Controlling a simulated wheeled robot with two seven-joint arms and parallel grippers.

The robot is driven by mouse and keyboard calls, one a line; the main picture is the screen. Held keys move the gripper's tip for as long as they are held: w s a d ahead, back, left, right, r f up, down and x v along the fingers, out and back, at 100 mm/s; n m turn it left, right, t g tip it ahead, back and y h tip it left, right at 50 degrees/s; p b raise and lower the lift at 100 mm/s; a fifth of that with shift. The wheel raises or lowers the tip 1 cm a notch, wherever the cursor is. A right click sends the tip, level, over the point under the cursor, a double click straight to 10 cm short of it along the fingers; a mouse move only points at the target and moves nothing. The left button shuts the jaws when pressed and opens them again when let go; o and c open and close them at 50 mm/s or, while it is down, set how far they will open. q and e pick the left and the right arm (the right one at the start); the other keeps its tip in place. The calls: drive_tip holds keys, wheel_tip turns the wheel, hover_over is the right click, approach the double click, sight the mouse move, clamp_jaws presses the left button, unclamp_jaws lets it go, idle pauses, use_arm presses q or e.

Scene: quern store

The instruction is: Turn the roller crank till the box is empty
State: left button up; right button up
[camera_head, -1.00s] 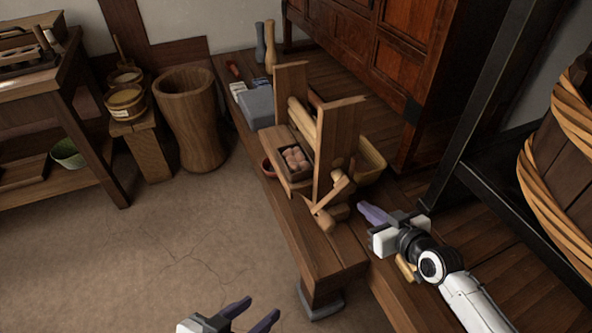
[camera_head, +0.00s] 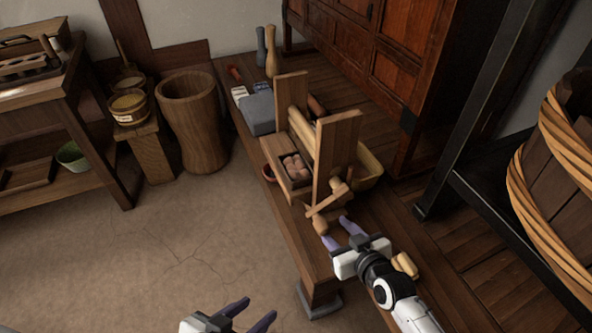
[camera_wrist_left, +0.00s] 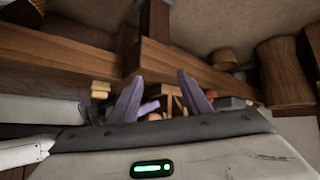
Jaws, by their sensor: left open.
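The wooden roller stand has two upright boards (camera_head: 337,150) with pale rollers (camera_head: 301,128) between them. Its small box (camera_head: 284,183) holds several round pinkish lumps (camera_head: 294,166). The wooden crank (camera_head: 325,202) is on the near board's outer side, with a rounded grip (camera_head: 320,226) at its lower end. My right gripper (camera_head: 337,231) is open, its purple fingers apart just right of the grip; I cannot tell whether they touch it. My left gripper (camera_head: 254,311) is open and empty over the floor at the bottom, well away from the stand. Its fingers also show in the left wrist view (camera_wrist_left: 160,92).
The stand is on a low wooden bench. A tan piece (camera_head: 405,265) lies by my right wrist.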

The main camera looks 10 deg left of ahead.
use_arm(q)
drive_tip(key=shift+r, duration=0.1)
drive_tip(key=r+p, duration=0.1)
drive_tip(key=p, duration=0.2)
drive_tip(key=r+p, duration=0.2)
drive_tip(key=p, duration=0.1)
drive_tip(key=shift+a+r, duration=0.2)
drive_tip(key=shift+r, duration=0.1)
use_arm(e)
drive_tip(key=v, duration=0.7)
use_arm(q)
drive_tip(key=shift+f, duration=0.1)
